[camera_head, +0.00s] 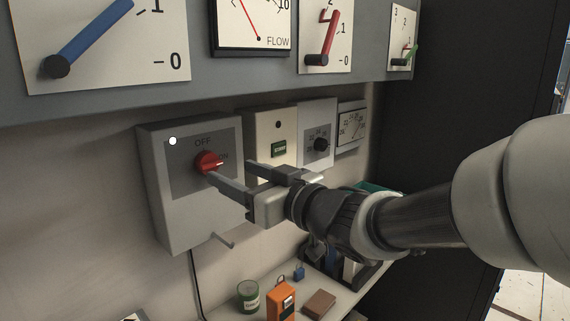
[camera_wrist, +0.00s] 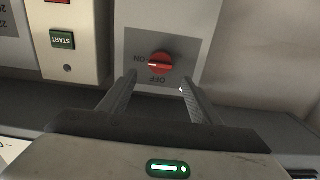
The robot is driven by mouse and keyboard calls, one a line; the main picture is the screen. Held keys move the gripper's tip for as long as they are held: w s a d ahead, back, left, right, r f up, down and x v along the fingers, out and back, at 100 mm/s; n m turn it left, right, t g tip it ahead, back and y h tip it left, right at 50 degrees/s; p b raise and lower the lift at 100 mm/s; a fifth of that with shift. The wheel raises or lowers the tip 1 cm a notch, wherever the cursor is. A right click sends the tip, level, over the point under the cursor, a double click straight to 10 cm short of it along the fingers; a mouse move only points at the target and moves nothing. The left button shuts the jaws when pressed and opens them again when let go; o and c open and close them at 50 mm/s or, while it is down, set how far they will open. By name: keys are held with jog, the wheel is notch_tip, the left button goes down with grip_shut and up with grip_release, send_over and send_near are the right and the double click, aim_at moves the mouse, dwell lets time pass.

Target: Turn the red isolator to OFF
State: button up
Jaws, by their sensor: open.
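The red isolator knob (camera_head: 207,161) sits on a grey panel of a light grey wall box (camera_head: 172,222). It also shows in the wrist view (camera_wrist: 160,63), where the picture is upside down. OFF is printed above the knob and ON to its right in the head view. The pale mark on the knob points toward ON. My gripper (camera_head: 228,170) is open and empty in front of the box. In the wrist view its fingertips (camera_wrist: 158,80) lie apart, to the left and right of the knob and a little short of it. I see no contact.
To the right are a box with a green START button (camera_head: 278,149), a box with a black dial (camera_head: 321,145) and a meter (camera_head: 352,127). Large gauges hang above. A shelf below holds a green jar (camera_head: 248,296), an orange device (camera_head: 282,302) and a brown block (camera_head: 319,303).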

aim_at(210, 162)
jog(key=x, duration=0.8)
jog(key=shift+c, duration=0.4)
jog(key=c, duration=0.9)
jog(key=shift+c, duration=0.2)
